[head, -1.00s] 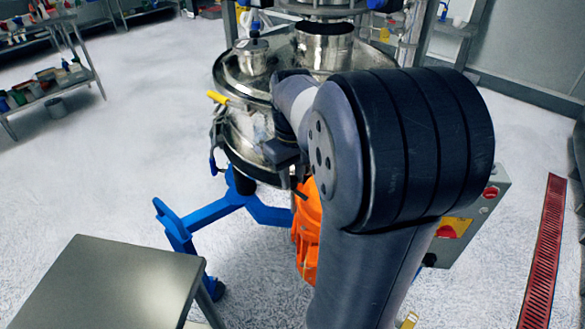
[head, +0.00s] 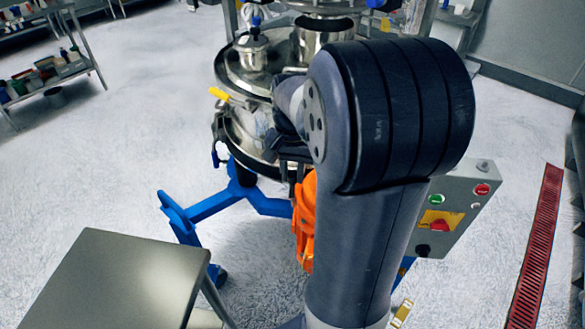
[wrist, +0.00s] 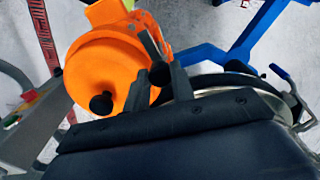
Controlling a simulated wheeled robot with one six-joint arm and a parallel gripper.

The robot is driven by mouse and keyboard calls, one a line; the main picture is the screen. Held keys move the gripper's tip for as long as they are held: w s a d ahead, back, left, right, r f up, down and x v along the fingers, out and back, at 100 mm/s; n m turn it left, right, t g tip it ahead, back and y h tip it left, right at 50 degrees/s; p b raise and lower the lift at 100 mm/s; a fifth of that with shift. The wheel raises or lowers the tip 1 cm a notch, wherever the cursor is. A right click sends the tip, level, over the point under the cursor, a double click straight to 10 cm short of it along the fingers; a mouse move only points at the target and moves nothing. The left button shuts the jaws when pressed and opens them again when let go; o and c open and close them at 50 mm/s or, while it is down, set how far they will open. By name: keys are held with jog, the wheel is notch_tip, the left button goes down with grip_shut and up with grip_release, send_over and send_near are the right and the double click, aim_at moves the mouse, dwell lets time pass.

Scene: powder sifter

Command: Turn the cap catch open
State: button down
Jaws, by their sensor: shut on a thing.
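My gripper (wrist: 160,90) is low at the front side of the steel sifter (head: 240,125), beside its orange motor. In the wrist view its two dark fingers are closed on a black round-ended knob (wrist: 160,72), which looks like the grip of the cap catch. The rest of the catch is hidden behind the fingers and the motor. In the head view my arm covers most of the gripper and the knob. The sifter's steel rim (wrist: 285,110) shows to the right of the fingers in the wrist view.
The orange motor (wrist: 105,70) is close beside my fingers. Blue stand legs (head: 200,212) spread on the floor below. A yellow-handled lever (head: 219,94) juts from the sifter's left. A control box (head: 460,205) stands right of my arm; a grey table (head: 125,275) stands front left.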

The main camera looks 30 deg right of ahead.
aim_at(293, 175)
jog(key=shift+m, duration=0.7)
jog(key=c, duration=1.2)
grip_release()
notch_tip(293, 175, up, 11)
jog(key=shift+p, duration=0.35)
jog(key=shift+f, duration=0.1)
notch_tip(293, 175, down, 11)
jog(key=shift+r, duration=0.1)
jog(key=shift+b, duration=0.35)
